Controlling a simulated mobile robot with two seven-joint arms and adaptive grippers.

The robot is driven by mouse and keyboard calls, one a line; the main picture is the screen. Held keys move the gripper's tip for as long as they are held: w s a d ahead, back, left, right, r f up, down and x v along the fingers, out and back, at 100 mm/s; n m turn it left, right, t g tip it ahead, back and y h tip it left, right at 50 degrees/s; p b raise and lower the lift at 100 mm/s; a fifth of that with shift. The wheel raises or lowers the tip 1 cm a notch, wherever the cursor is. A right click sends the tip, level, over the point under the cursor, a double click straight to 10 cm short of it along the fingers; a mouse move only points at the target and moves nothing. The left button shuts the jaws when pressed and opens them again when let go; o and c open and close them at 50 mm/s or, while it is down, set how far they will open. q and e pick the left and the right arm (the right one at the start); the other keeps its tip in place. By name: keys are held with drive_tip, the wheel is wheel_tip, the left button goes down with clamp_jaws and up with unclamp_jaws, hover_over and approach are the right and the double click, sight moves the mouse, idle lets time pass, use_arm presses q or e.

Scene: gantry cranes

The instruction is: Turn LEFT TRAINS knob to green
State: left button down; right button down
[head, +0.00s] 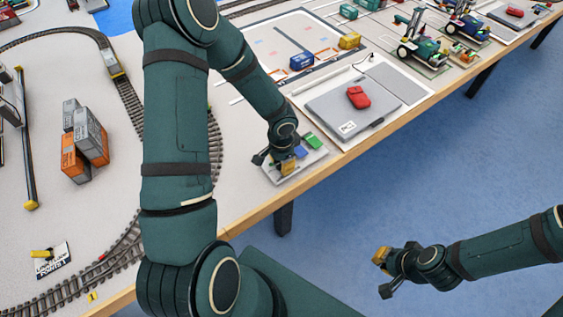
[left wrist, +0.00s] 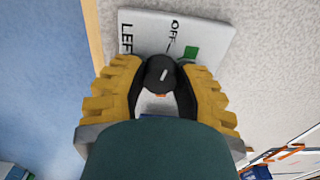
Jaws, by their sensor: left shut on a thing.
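The LEFT TRAINS knob (left wrist: 160,73) is black and round, with a short white mark that points up and slightly right in the left wrist view. It sits on a white panel (left wrist: 150,25) with "LEFT" and "OFF" lettering. A green square (left wrist: 191,52) lies up and right of the knob. My left gripper (left wrist: 155,88) is shut on the knob, its yellow fingers on both sides. In the head view my left gripper (head: 287,166) is at the panel (head: 308,158) by the table edge. My right gripper (head: 383,272) is off the table, away from the panel; its finger opening is unclear.
A grey laptop-like case (head: 340,112) with a red pouch (head: 358,97) lies beyond the panel. Stacked containers (head: 85,145) and curved railway track (head: 125,90) are on the left. Blue floor (head: 400,190) is open beyond the table edge.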

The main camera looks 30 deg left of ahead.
use_arm(q)
drive_tip(key=m, duration=0.3)
drive_tip(key=shift+m+p, duration=0.3)
drive_tip(key=shift+m, duration=0.1)
drive_tip(key=shift+m+p, duration=0.45)
drive_tip(key=shift+m, duration=1.35)
drive_tip(key=c, duration=0.6)
unclamp_jaws()
